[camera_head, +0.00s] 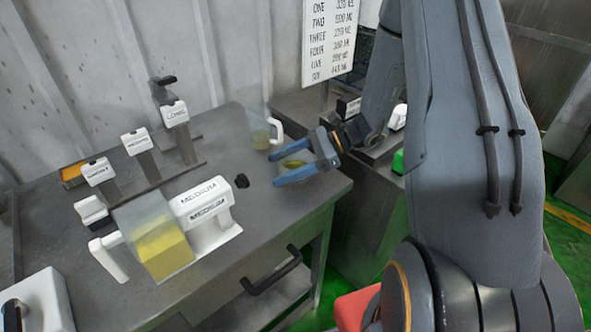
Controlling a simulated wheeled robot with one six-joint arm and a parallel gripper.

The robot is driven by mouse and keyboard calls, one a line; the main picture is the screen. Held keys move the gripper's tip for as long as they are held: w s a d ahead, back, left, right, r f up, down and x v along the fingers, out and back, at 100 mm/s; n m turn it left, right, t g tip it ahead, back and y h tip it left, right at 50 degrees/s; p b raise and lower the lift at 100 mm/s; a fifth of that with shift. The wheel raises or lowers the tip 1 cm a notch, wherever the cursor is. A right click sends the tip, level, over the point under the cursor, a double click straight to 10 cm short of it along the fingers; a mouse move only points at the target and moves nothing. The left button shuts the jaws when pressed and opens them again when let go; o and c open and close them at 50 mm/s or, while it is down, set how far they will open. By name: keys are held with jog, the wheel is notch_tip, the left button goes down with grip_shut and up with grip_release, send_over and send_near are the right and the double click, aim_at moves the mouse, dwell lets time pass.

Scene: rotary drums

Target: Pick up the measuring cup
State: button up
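Two clear cups with white handles stand on the grey workbench (215,150); I cannot tell which one is meant by the measuring cup. The larger clear cup (158,245), part filled with yellow material, is at the front left, its handle toward the left, beside a white device marked MEDIUM. The smaller clear cup (260,132) is at the back right, its handle toward the right, with a little yellowish content. My gripper (276,169) has blue fingers spread apart near the bench's right edge, just in front of the smaller cup.
The white MEDIUM device (208,212) stands right of the larger cup. Several labelled dispensers (137,142) stand in a row behind. A sign (331,38) hangs behind. A lower counter adjoins at right.

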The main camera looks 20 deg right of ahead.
jog(key=c, duration=0.6)
jog(key=shift+r, duration=0.25)
